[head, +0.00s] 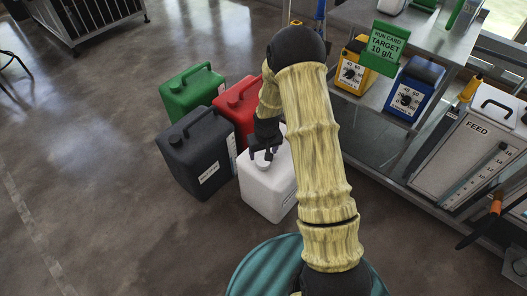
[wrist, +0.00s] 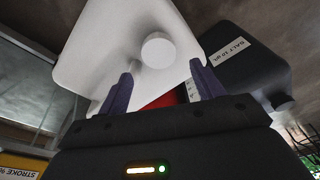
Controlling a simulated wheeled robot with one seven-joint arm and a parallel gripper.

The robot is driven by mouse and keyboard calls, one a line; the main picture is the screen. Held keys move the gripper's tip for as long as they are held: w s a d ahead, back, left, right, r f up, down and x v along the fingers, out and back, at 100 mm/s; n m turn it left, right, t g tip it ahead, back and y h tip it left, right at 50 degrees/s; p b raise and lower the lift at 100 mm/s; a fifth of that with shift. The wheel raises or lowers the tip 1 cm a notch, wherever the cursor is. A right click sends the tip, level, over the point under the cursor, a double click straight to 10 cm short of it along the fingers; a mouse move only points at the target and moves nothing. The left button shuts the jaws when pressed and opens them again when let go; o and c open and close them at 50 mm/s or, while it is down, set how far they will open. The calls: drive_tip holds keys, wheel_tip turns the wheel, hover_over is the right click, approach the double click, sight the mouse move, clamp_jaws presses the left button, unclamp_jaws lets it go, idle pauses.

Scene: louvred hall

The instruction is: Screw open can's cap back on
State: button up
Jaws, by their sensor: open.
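Four cans stand together on the floor: green (head: 190,93), red (head: 238,108), black (head: 197,155) and white (head: 265,190). My gripper (head: 266,153) is above the top of the white can, with its fingers pointing down. In the wrist view the white can (wrist: 100,50) lies ahead of the gripper (wrist: 162,70). A round white cap-like disc (wrist: 158,50) shows on it, just beyond the fingertips. The fingers are apart with nothing between them. I cannot tell whether the disc is screwed down. No loose cap is clear in either view.
A steel bench on the right holds a yellow box (head: 353,70), a blue box (head: 408,95) and a green run card (head: 388,45). A FEED tank (head: 465,150) stands further right. A teal drum (head: 262,268) is in front.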

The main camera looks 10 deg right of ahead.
sight(265, 166)
drive_tip(key=s+r+m, duration=0.1)
drive_tip(key=s+r, duration=1.9)
drive_tip(key=r, duration=0.2)
drive_tip(key=shift+s+t, duration=0.35)
drive_tip(key=shift+t, duration=0.05)
drive_tip(key=shift+c, duration=0.3)
